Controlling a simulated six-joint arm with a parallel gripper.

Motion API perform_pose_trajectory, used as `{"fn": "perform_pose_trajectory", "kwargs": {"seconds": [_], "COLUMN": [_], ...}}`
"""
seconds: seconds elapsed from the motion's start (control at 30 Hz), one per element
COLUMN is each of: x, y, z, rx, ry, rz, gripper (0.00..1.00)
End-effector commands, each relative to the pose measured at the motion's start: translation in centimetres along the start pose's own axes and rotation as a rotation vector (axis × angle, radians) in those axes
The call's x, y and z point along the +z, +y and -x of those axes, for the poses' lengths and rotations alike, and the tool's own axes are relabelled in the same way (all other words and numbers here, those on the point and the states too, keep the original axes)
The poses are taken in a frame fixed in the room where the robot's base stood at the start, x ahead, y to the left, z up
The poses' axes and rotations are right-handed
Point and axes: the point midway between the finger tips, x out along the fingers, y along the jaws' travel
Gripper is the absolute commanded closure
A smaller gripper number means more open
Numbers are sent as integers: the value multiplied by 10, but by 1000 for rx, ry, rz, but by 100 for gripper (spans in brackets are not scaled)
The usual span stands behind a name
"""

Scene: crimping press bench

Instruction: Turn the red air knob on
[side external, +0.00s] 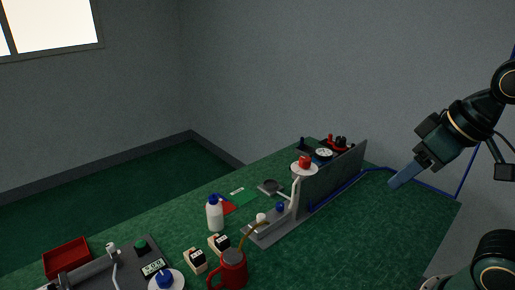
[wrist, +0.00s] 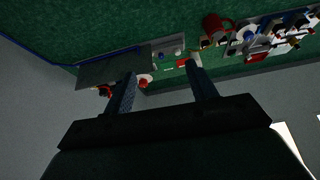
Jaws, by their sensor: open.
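The red air knob (side external: 304,161) sits on a white disc (side external: 304,170) at the top of a pale post, beside a grey upright panel (side external: 335,178). In the wrist view the red knob (wrist: 143,84) and its white disc show close to the left finger, partly hidden by it. My gripper (side external: 396,184) hangs above the right part of the bench, to the right of the knob and apart from it. In the wrist view my gripper (wrist: 160,70) has its two fingers wide apart with nothing held between them.
A white bottle (side external: 215,213), a red mug (side external: 232,268), a red tray (side external: 66,257) and a second white disc with a blue knob (side external: 165,279) stand on the green bench. The bench's right part is clear.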

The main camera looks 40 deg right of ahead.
Motion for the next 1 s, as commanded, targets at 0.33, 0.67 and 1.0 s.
{"fn": "perform_pose_trajectory", "kwargs": {"seconds": [0.33,0.67,1.0], "x": [-58,-128,-192], "y": [8,23,47], "z": [3,-10,-43], "rx": [25,67,127], "ry": [-75,-161,-244], "rz": [-194,-438,-690], "gripper": [43,43,43]}}
